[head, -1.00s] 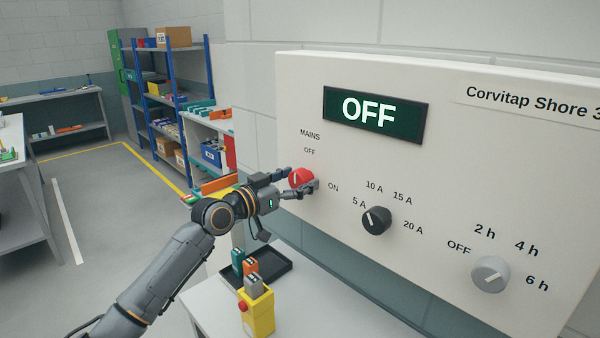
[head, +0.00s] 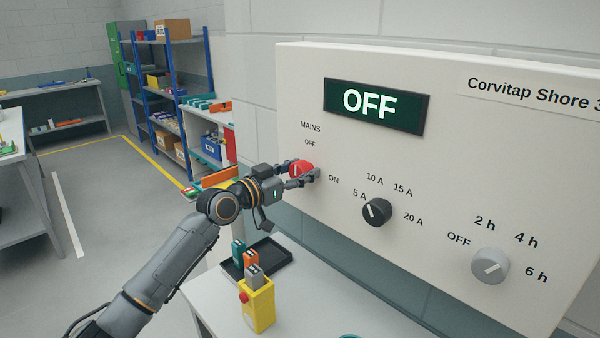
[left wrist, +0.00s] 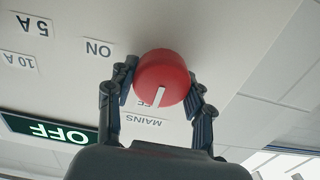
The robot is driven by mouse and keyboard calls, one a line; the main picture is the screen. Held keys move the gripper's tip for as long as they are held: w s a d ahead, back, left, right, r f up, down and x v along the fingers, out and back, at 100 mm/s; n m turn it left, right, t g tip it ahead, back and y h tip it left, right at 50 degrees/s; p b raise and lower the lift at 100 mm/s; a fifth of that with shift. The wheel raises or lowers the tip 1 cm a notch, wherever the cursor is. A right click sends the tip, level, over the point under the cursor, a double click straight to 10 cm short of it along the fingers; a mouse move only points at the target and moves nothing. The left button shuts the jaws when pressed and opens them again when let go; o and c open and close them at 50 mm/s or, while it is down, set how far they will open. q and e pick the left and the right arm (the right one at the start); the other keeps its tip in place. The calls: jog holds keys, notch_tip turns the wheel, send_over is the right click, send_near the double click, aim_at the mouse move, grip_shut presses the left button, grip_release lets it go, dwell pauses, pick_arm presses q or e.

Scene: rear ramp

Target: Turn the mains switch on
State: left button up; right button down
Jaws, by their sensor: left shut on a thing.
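The mains switch (head: 301,168) is a red round knob with a white pointer line, at the left of the white panel (head: 480,140). In the head view its pointer stands near vertical, toward the OFF label. My left gripper (head: 302,174) has its fingers on both sides of the knob and is shut on it. The left wrist view shows the red knob (left wrist: 162,78) between the two fingers, with the ON label beside it and the MAINS label below. The display (head: 376,106) reads OFF. My right gripper is in neither view.
A black knob (head: 377,212) and a grey knob (head: 490,266) sit to the right on the panel. Below, a bench holds a yellow box (head: 257,306) with a red button and a black tray (head: 272,262). Blue shelving stands at the back left.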

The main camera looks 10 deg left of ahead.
pick_arm(q)
jog(key=m+b, duration=0.1)
jog(key=b, duration=0.1)
jog(key=m+b, duration=0.1)
jog(key=b, duration=0.1)
jog(key=m+b, duration=0.2)
jog(key=shift+s+f, duration=0.1)
jog(key=shift+f, duration=0.15)
jog(key=shift+d+m+b, duration=0.1)
jog(key=shift+m+b, duration=0.7)
jog(key=shift+m, duration=0.1)
jog(key=shift+r+m+b, duration=0.1)
jog(key=shift+m+b, duration=0.35)
jog(key=shift+m, duration=1.45)
jog(key=m, duration=0.2)
jog(key=shift+m, duration=0.4)
jog(key=m+p, duration=0.1)
jog(key=m, duration=0.2)
jog(key=shift+d+m, duration=0.1)
jog(key=shift+m, duration=0.2)
jog(key=shift+m+p, duration=0.45)
jog(key=shift+m, duration=0.35)
jog(key=o, duration=1.1)
